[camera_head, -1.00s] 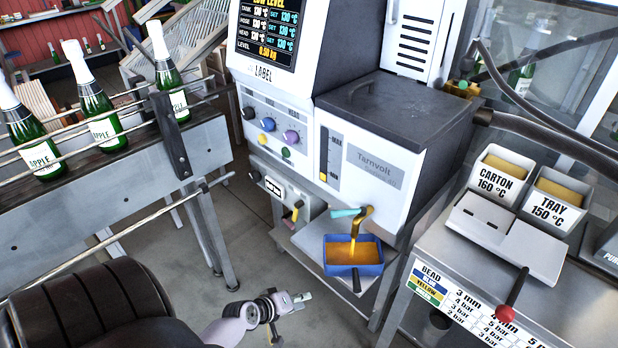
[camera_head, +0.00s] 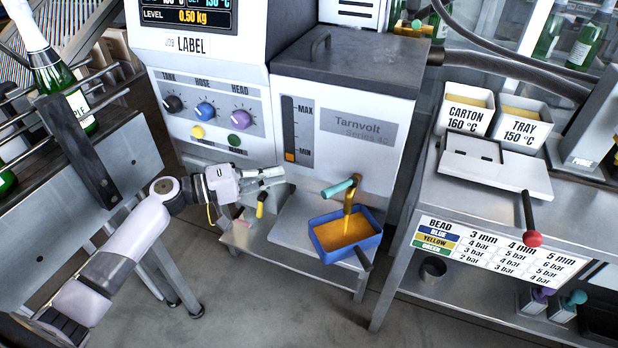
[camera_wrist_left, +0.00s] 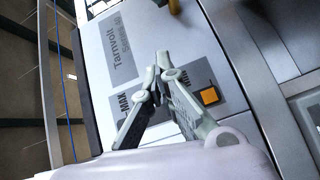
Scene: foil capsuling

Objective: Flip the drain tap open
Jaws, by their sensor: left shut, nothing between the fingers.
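The drain tap is a brass spout (camera_head: 349,198) with a teal handle (camera_head: 338,188), low on the front of the white Tarnvolt tank (camera_head: 350,90). The handle sticks out to the left of the spout. Amber liquid runs from the spout into a blue tray (camera_head: 372,244) under it. My left gripper (camera_head: 280,177) is shut and empty, left of the handle and apart from it. In the left wrist view my left gripper (camera_wrist_left: 160,62) is in front of the tank's level gauge; a bit of brass (camera_wrist_left: 174,6) shows at the top edge. My right gripper is out of view.
A yellow-handled valve (camera_head: 261,203) is just below my left gripper. A bench (camera_head: 400,215) with a red-knobbed lever (camera_head: 532,238) and white carton and tray pots (camera_head: 467,118) stands to the right. A bottle conveyor (camera_head: 130,160) is at left.

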